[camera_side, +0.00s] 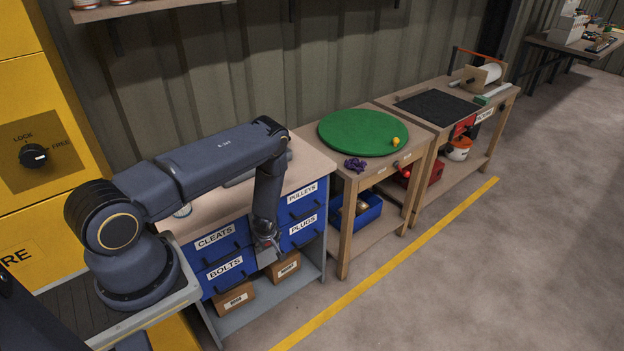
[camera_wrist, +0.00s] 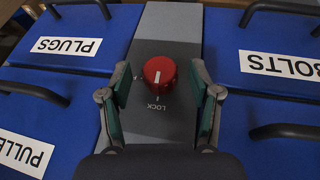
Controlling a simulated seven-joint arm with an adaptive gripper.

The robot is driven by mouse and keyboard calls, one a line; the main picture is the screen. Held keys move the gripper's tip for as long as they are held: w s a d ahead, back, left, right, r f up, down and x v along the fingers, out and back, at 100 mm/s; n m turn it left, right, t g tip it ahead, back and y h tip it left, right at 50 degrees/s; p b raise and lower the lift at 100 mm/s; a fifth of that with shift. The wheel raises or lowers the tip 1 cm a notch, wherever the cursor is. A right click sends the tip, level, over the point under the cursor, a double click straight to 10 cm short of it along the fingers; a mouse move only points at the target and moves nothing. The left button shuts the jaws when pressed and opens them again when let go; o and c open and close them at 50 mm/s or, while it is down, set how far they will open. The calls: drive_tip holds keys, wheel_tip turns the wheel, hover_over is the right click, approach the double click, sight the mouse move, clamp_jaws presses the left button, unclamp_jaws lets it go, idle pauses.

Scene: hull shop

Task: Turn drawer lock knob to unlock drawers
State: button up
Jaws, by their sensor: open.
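A red round knob (camera_wrist: 160,74) sits on the grey strip (camera_wrist: 170,30) between the blue drawers in the wrist view. Its white line points toward the word LOCK, which reads upside down there. My gripper (camera_wrist: 161,84) is open, with one green-padded finger on each side of the knob in the picture; contact does not show. In the side view my gripper (camera_side: 266,250) points at the cabinet front between the drawers CLEATS (camera_side: 215,240), BOLTS (camera_side: 224,267), PULLEYS (camera_side: 301,195) and PLUGS (camera_side: 303,226). The knob is hidden there behind my gripper.
A yellow cabinet (camera_side: 60,105) at left carries a black knob (camera_side: 33,156) marked LOCK and FREE. Dark drawer handles (camera_wrist: 285,131) stick out near my fingers. Cardboard boxes (camera_side: 234,299) stand under the drawers. A wooden table (camera_side: 345,255) stands to the right; floor in front is clear.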

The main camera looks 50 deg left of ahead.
drive_tip(key=shift+a+f, duration=0.15)
drive_tip(key=shift+f, duration=0.25)
drive_tip(key=shift+c, duration=0.2)
drive_tip(key=c, duration=1.1)
drive_tip(key=shift+w, duration=0.1)
drive_tip(key=shift+w+m+g, duration=0.2)
drive_tip(key=shift+m+g, duration=0.2)
drive_tip(key=shift+g, duration=1.5)
drive_tip(key=shift+w+m+g, duration=0.2)
drive_tip(key=shift+m+g, duration=0.2)
drive_tip(key=shift+g, duration=2)
